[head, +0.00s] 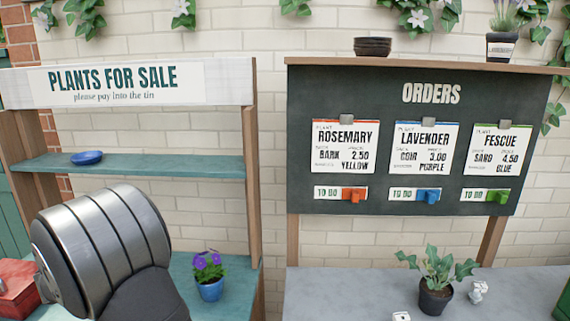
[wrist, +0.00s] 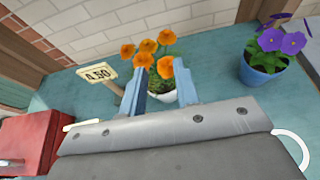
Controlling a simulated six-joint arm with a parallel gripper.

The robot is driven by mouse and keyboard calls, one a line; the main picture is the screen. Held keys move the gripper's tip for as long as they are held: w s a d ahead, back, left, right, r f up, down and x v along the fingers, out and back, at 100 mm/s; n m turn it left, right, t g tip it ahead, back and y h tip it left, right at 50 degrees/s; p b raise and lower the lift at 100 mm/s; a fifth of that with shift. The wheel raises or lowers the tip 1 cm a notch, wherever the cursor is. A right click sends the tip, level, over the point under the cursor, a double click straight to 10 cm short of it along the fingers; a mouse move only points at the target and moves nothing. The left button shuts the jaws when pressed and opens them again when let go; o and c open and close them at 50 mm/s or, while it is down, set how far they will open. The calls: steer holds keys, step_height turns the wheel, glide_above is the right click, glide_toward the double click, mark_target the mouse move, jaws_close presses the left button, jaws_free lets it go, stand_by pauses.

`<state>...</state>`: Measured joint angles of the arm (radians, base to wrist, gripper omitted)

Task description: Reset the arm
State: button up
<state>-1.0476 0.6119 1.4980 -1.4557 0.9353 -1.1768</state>
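My gripper (wrist: 155,80) shows in the wrist view with its two blue-grey fingers apart, so it is open. A white pot (wrist: 162,96) with orange flowers (wrist: 150,52) shows between and beyond the fingers. It seems to stand on the teal counter (wrist: 215,70); I cannot tell whether a finger touches it. In the head view my arm is at the lower left, in front of the plant stall, and hides the gripper and the orange flowers.
A blue pot with purple flowers (head: 210,288) stands right of my arm, also in the wrist view (wrist: 266,75). A 4.50 price sign (wrist: 97,74) and a red tin (wrist: 38,140) are left. The orders board (head: 420,85) and a potted ivy (head: 434,300) are further right.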

steer(key=w+d+r, duration=0.3)
steer(key=d+r, duration=0.5)
steer(key=r, duration=0.1)
steer(key=w+d+m+g+h, duration=0.1)
steer(key=w+d+m+h, duration=0.1)
steer(key=d, duration=1.1)
steer(key=w+d+m+g+h, duration=0.1)
steer(key=w+d+m+h, duration=0.2)
steer(key=d, duration=1)
steer(key=w+d+m+g+h, duration=0.1)
steer(key=w+d+m+h, duration=0.2)
steer(key=d, duration=1.1)
steer(key=shift+w+h, duration=0.4)
steer(key=shift+w, duration=0.35)
steer(key=shift+r, duration=0.1)
